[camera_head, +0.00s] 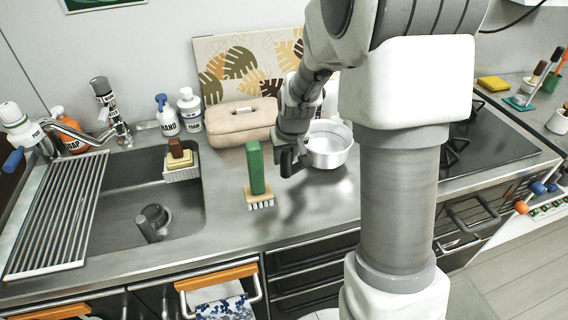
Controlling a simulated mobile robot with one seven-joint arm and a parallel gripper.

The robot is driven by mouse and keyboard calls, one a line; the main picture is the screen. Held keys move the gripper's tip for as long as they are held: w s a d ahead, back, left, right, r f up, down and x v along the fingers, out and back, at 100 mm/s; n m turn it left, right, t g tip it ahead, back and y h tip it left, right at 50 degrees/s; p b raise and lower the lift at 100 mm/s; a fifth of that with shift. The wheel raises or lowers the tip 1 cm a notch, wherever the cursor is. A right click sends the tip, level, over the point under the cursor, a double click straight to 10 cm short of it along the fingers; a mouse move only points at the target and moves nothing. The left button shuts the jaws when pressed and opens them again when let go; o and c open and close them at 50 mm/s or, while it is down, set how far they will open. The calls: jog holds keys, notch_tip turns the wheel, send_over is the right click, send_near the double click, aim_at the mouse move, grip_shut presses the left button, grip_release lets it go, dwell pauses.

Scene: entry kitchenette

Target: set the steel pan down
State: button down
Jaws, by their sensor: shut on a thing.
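The steel pan (326,156) is a shiny round pan at the middle of the counter, to the left of my arm. My gripper (289,162) is at the pan's left side, shut on it, apparently at its dark handle. The exact grip is small and partly hidden by my wrist. The pan looks level. A dark shadow lies on the counter left of it, and I cannot tell whether its base touches the counter.
A green-handled brush (255,168) stands just left of my gripper. A beige bag (240,122) and a leaf-patterned board (250,62) are behind. The sink (130,205) is left, the black cooktop (490,140) right. Counter (330,205) in front of the pan is clear.

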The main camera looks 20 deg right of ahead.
jog(key=shift+f, duration=1.6)
jog(key=shift+f+b, duration=0.25)
jog(key=shift+b, duration=0.15)
jog(key=c, duration=0.5)
grip_release()
jog(key=shift+r, duration=0.1)
